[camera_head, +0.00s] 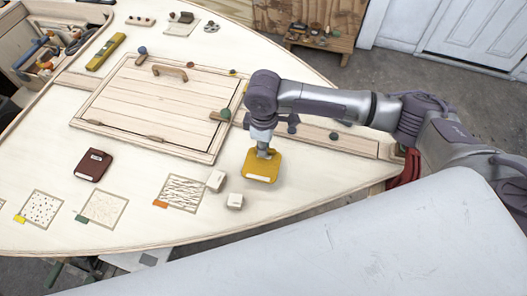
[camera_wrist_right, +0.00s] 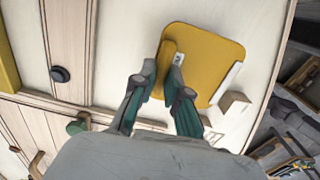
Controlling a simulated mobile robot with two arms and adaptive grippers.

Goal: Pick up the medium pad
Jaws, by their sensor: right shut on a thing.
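A yellow pad (camera_head: 259,174) with a pale label strip is at the right part of the pale wooden deck, under my right gripper (camera_head: 263,153). In the wrist view the yellow pad (camera_wrist_right: 213,58) has a raised grip on its top, and the right gripper's fingers (camera_wrist_right: 162,80) are closed around that grip. I cannot tell whether the pad touches the deck or hangs just above it. A dark red pad (camera_head: 93,165) lies on the deck at the left. My left gripper is not in view.
Two small white blocks (camera_head: 235,201) (camera_head: 216,181) sit just left of the yellow pad. Patterned squares (camera_head: 182,193) with coloured tags lie along the near edge. A framed hatch (camera_head: 150,105) with a wooden handle is behind. A yellow level (camera_head: 106,52) lies farther left.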

